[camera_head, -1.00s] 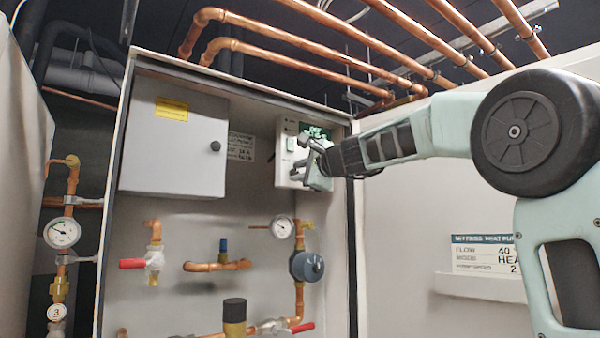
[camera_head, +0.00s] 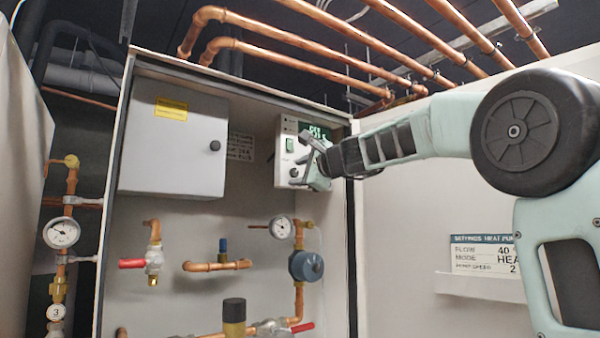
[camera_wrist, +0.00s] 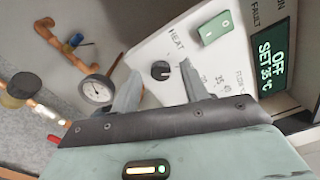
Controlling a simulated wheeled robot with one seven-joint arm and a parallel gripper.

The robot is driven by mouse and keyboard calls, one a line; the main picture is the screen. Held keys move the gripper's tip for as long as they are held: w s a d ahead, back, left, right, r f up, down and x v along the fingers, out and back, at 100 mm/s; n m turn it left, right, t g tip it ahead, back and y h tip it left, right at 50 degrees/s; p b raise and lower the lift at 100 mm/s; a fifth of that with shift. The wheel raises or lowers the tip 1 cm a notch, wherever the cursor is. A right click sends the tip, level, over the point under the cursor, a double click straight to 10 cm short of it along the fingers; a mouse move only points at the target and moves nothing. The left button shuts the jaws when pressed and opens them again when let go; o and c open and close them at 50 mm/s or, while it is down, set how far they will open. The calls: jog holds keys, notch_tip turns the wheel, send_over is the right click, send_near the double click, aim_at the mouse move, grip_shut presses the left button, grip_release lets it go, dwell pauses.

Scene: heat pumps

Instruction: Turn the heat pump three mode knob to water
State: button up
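The control panel (camera_head: 287,150) is a white box at the upper right inside the open cabinet. In the wrist view its face (camera_wrist: 205,65) carries a small black round mode knob (camera_wrist: 160,70), with the word HEAT printed near it; other marks around it are hidden or unclear. A display (camera_wrist: 272,60) reads OFF, SET 35 °C. My gripper (camera_head: 312,163) is in front of the panel's lower right. In the wrist view my gripper (camera_wrist: 160,88) has its fingers apart, with the knob showing between and beyond the tips. I cannot tell whether they touch the panel.
A green rocker switch (camera_wrist: 215,28) sits beside the knob. Below the panel are a gauge (camera_head: 281,228), copper pipes and red-handled valves (camera_head: 133,264). A grey box (camera_head: 175,145) is to the left. A tag marked 3 (camera_head: 56,312) hangs on the left pipe. A settings sign (camera_head: 484,255) is at right.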

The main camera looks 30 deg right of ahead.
jog(key=shift+s, duration=0.1)
jog(key=s+b, duration=1)
jog(key=s, duration=0.7)
jog(key=shift+d, duration=0.3)
jog(key=shift+s, duration=0.1)
